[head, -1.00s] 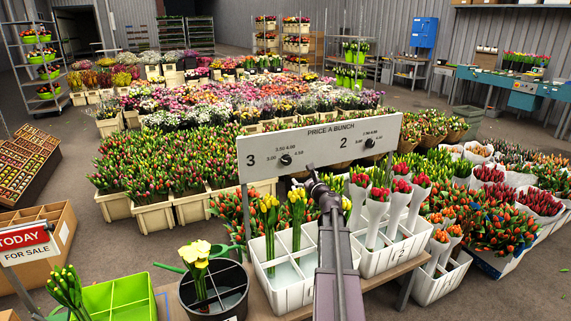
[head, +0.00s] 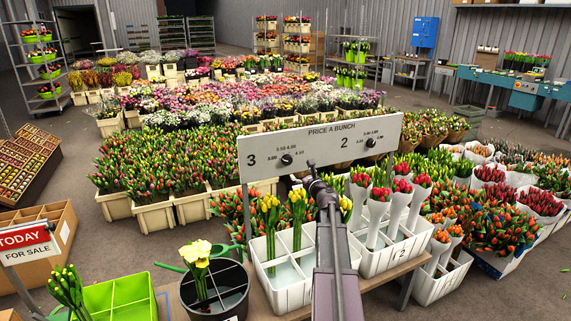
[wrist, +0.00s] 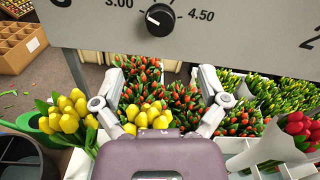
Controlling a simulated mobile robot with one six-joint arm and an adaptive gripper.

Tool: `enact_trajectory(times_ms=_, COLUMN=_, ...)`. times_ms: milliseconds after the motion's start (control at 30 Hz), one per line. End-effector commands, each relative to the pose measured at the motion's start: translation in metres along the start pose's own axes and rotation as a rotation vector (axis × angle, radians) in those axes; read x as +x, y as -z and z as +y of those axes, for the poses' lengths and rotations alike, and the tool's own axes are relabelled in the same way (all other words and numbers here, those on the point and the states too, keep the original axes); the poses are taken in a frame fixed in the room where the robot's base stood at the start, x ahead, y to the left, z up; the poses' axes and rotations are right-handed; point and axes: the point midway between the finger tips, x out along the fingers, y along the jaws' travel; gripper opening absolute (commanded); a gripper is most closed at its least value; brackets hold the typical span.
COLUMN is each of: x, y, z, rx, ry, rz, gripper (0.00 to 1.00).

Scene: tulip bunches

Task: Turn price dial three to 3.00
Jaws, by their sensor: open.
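Price dial three is a round black knob (head: 286,159) on the grey price board (head: 318,134), beside the large figure 3. It also shows at the top of the wrist view (wrist: 160,19), with 3.00 on its left and 4.50 on its right. Its white mark lies on the left side of the knob, toward 3.00. My gripper (wrist: 160,84) is open and empty, its two fingers spread below the dial and apart from it. In the head view my arm reaches up to the board, just right of and below the dial; the fingertips are hard to make out there.
A second dial (head: 370,142) sits further right on the board, by the figure 2. Yellow tulips (wrist: 66,114) and white crates (head: 285,289) stand under the board. A black bucket (head: 214,300) stands left. Red and orange tulips crowd behind the fingers.

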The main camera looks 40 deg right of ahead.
Motion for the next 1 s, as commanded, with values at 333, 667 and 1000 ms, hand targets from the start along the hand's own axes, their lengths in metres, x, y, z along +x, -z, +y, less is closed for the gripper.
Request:
enact_trajectory(times_ms=333, x=0.055, y=0.0, z=-0.001, rx=0.0, ry=-0.001, rz=0.0, gripper=0.93)
enact_trajectory(times_ms=667, x=0.1, y=0.0, z=-0.001, rx=0.0, ry=-0.001, rz=0.0, gripper=0.93)
enact_trajectory(times_ms=1000, x=0.116, y=0.0, z=0.0, rx=0.0, ry=-0.001, rz=0.0, gripper=0.93)
